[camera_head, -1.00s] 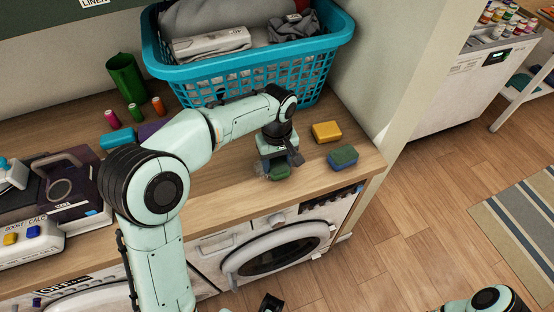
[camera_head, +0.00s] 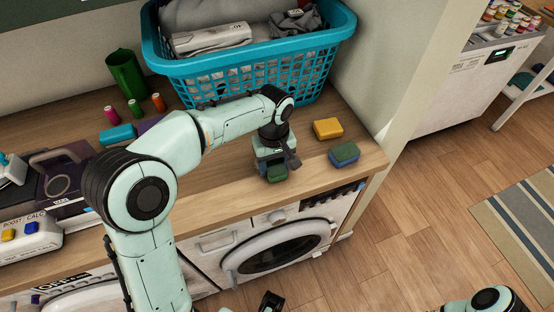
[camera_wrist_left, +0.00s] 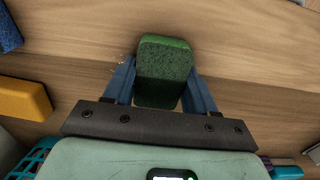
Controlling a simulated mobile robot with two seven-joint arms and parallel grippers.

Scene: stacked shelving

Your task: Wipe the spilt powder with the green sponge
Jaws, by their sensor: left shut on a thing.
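The green sponge (camera_wrist_left: 165,70) is held between the blue fingers of my left gripper (camera_wrist_left: 161,88) in the left wrist view. In the head view, the sponge (camera_head: 277,173) shows below my left gripper (camera_head: 272,163), at the wooden worktop (camera_head: 220,185) near its front edge. I cannot tell whether it touches the wood. Faint pale specks of powder (camera_wrist_left: 121,66) lie just left of the sponge in the wrist view; any under the sponge is hidden. Dark parts at the bottom edge of the head view may be my right gripper, but its jaws are unclear.
A yellow sponge (camera_head: 327,128) and a blue-and-green sponge (camera_head: 344,153) lie right of my left gripper. A turquoise laundry basket (camera_head: 250,75) stands behind. A green cup (camera_head: 126,75), small bottles and a turquoise block (camera_head: 118,134) are at left. A washing machine (camera_head: 280,250) is below.

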